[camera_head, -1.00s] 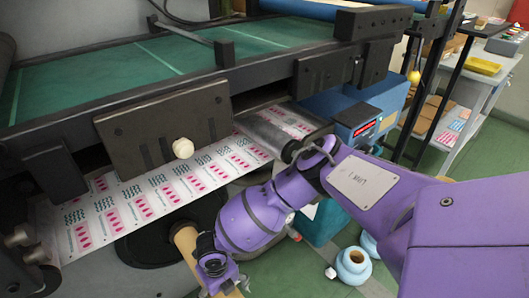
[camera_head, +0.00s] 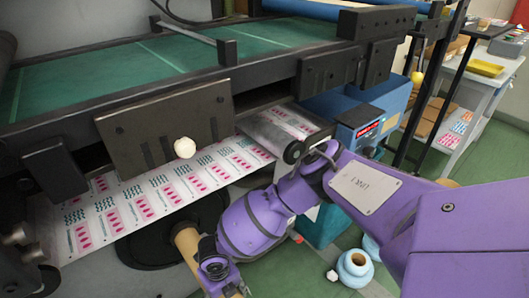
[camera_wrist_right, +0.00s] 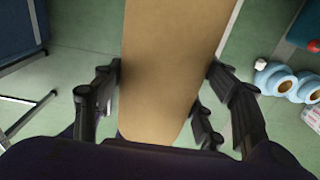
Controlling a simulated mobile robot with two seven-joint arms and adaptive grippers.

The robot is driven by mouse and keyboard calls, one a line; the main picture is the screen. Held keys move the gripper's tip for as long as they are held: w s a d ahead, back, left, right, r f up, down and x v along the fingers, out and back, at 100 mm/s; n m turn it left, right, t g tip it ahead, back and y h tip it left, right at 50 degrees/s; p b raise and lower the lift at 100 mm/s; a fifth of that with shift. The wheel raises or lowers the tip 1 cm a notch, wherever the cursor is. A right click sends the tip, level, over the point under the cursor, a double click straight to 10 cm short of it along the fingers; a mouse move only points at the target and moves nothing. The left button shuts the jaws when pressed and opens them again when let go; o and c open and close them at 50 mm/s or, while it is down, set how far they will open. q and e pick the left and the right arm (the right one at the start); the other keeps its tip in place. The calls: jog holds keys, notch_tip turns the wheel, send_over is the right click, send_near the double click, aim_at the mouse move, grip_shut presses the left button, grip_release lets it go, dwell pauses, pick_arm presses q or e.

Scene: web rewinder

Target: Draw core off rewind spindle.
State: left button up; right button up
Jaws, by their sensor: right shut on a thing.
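The core is a brown cardboard tube (camera_head: 187,241) in front of the black round disc (camera_head: 140,248) below the printed web. It runs from near the disc toward the lower right, into my right gripper (camera_head: 226,288). In the right wrist view the core (camera_wrist_right: 172,60) fills the middle between the fingers of my right gripper (camera_wrist_right: 163,82), which are shut on it from both sides. The rewind spindle itself is not clearly visible, so I cannot tell how much of it is inside the core. My left gripper is not in view.
The printed web (camera_head: 160,198) and dark machine plate (camera_head: 168,128) lie just above the core. A blue box with a red display (camera_head: 362,128) stands to the right. Blue rolls (camera_head: 355,268) stand on the green floor, also seen in the wrist view (camera_wrist_right: 275,78).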

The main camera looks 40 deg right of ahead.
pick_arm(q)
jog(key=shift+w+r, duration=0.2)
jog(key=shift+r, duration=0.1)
pick_arm(e)
jog(key=shift+w+r, duration=0.1)
jog(key=shift+r, duration=0.15)
jog(key=shift+s+r+p, duration=0.1)
jog(key=shift+s+p, duration=0.75)
jog(key=shift+s, duration=0.2)
jog(key=s+p, duration=0.2)
jog(key=s, duration=0.1)
jog(key=shift+s+d, duration=0.1)
jog(key=shift+s, duration=0.05)
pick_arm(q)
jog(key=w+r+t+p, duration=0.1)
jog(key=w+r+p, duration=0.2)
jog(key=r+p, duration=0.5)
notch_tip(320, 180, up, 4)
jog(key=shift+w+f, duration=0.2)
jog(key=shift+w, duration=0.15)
pick_arm(e)
jog(key=s, duration=2.3)
jog(key=shift+d, duration=0.4)
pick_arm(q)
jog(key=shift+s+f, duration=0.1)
pick_arm(e)
jog(key=shift+s, duration=0.1)
